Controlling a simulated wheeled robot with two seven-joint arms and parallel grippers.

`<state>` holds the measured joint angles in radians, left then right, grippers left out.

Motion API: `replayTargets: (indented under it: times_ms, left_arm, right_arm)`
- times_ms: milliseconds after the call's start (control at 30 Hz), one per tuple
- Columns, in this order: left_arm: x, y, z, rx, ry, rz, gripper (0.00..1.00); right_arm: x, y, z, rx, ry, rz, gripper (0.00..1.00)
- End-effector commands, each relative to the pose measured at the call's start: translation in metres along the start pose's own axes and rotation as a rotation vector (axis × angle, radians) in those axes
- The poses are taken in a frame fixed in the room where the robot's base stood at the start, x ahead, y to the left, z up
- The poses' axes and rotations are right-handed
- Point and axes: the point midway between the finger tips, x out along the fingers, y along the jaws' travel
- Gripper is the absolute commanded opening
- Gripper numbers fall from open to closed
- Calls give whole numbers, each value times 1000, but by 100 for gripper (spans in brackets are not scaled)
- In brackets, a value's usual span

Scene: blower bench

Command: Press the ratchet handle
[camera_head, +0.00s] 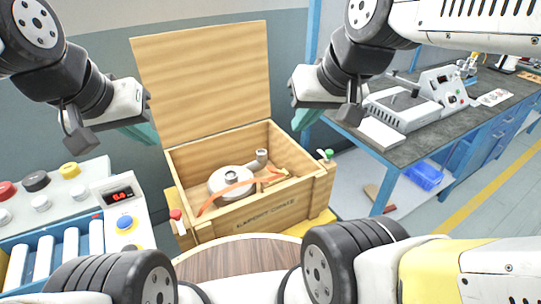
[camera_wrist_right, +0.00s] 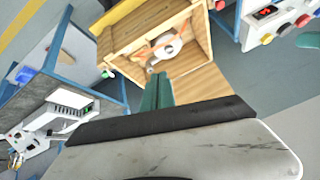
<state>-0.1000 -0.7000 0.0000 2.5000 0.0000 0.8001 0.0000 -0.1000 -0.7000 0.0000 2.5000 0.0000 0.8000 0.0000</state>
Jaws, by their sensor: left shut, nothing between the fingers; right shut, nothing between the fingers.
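An open wooden crate (camera_head: 265,213) stands in the middle of the head view, its lid (camera_head: 205,80) raised at the back. Inside lies a round white blower (camera_head: 230,182) with an orange strap (camera_head: 225,192) across it. An orange piece (camera_head: 272,176), possibly the ratchet handle, sits on the strap right of the blower; its detail is too small to tell. My left gripper (camera_head: 143,132) is shut and empty, left of the lid. My right gripper (camera_head: 303,119) is shut and empty, above and right of the crate. Its teal fingers also show in the right wrist view (camera_wrist_right: 157,92), pointing toward the crate.
A red-topped part (camera_head: 176,215) and a green-topped part (camera_head: 326,154) stand at the crate's sides. A button panel (camera_head: 70,190) and a roller conveyor (camera_head: 70,245) are at the left. A blue workbench (camera_head: 440,130) with instruments is at the right. A round wooden surface (camera_head: 240,256) is in front.

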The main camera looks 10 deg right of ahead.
Motion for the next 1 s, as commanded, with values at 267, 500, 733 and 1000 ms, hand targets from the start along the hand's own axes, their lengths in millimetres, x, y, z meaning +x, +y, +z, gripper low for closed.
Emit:
replayTargets:
  times_ms: [267,500,733,1000]
  left_arm:
    - [0,0,0,0,0,0,0]
    - [0,0,0,0,0,0,0]
    - [0,0,0,0,0,0,0]
    - [0,0,0,0,0,0,0]
  right_arm:
    - [8,5,-19,-24,-26,27,0]
    - [46,21,-73,-107,-105,83,0]
    - [103,42,-121,-187,-182,94,0]
    - [190,71,-160,-257,-256,53,0]
